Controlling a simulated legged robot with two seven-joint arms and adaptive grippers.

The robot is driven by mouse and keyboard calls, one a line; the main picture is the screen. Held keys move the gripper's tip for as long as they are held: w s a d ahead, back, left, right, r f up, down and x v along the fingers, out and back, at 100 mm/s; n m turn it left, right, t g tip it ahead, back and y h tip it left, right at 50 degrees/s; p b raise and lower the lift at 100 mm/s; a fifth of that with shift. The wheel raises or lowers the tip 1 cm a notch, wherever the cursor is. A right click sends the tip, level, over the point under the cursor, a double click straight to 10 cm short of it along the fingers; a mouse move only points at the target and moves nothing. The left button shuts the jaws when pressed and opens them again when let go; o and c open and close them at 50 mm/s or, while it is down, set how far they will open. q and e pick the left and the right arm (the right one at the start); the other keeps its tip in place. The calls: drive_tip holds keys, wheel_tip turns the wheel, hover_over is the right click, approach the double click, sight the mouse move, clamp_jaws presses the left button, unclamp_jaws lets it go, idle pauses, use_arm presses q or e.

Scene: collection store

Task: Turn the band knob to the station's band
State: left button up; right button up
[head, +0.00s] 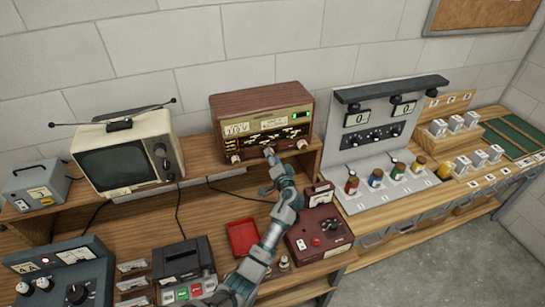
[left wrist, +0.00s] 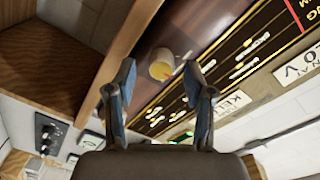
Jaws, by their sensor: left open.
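The wooden radio (head: 262,97) stands on the raised shelf, with a lit dial and a small green light on its front. A pale knob (head: 235,158) shows at its lower left and another knob (head: 302,144) at its lower right. My left gripper (head: 269,153) is at the lower middle of the radio's front and hides part of it. In the left wrist view, the gripper (left wrist: 160,67) is open, with a cream knob (left wrist: 161,65) just beyond and between its fingertips. I cannot tell whether the fingers touch it, or read its setting. My right gripper is out of view.
An old television (head: 125,155) stands left of the radio. A red tray (head: 243,237), a dark red box (head: 320,235) and a black cassette recorder (head: 184,270) are on the bench below. A grey panel with colored jars (head: 375,178) stands at the right.

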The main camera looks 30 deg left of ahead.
use_arm(q)
drive_tip(key=v, duration=1.1)
drive_tip(key=shift+f, duration=0.2)
drive_tip(key=shift+w, duration=0.15)
drive_tip(key=shift+f, duration=0.1)
